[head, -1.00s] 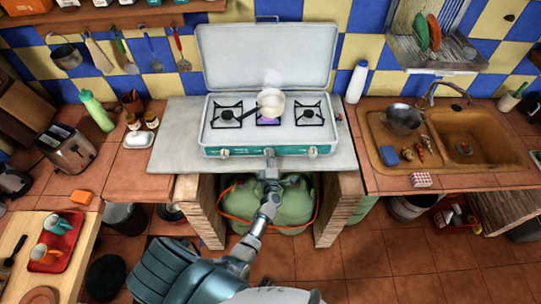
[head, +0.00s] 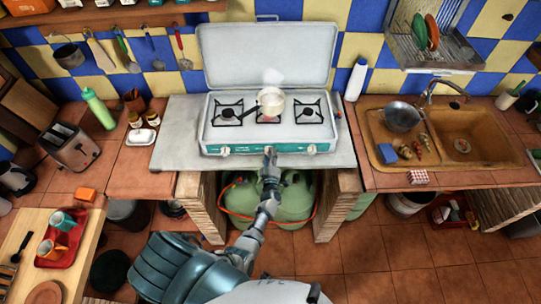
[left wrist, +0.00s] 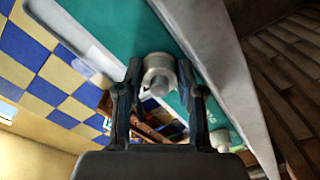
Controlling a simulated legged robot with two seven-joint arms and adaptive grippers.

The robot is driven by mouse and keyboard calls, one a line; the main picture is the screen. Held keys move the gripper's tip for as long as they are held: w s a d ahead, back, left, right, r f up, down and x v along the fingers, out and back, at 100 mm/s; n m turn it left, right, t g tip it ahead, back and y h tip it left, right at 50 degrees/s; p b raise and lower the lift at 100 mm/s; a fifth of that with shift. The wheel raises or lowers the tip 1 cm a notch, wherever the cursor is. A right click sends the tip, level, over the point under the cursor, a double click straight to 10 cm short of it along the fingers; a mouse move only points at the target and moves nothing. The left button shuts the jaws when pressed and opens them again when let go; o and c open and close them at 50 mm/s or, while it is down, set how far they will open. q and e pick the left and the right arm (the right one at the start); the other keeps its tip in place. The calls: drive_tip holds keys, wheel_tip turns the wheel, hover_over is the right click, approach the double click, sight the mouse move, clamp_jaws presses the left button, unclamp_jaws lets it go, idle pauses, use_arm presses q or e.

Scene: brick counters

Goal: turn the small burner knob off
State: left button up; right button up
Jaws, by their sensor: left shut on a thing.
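The camping stove (head: 215,140) stands open on the counter, with knobs along its green front panel. My left gripper (head: 270,153) reaches up to the middle of that panel. In the left wrist view the fingers (left wrist: 160,90) are shut on the round grey small burner knob (left wrist: 158,66), one finger on each side. In the head view the gripper hides this middle knob. A small light pot (head: 271,101) sits over the middle burner (head: 268,118), with pale steam above it. My right gripper is out of view.
Other knobs show on the panel at left (head: 226,150) and right (head: 312,148). A green gas bottle (head: 285,200) with an orange hose stands below the counter. A sink (head: 465,140) is at right and a toaster (head: 75,148) at left.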

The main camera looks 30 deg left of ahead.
use_arm(q)
drive_tip(key=shift+a, duration=0.1)
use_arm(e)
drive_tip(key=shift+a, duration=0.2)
use_arm(q)
drive_tip(key=o, duration=0.9)
drive_tip(key=shift+o, duration=1.2)
drive_tip(key=shift+w+a, duration=0.1)
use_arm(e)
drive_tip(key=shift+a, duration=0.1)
use_arm(q)
drive_tip(key=shift+f, duration=0.1)
drive_tip(key=shift+s+d, duration=0.2)
drive_tip(key=shift+s, duration=0.1)
drive_tip(key=v, duration=1.1)
drive_tip(key=shift+s, duration=0.1)
drive_tip(key=shift+f, duration=0.1)
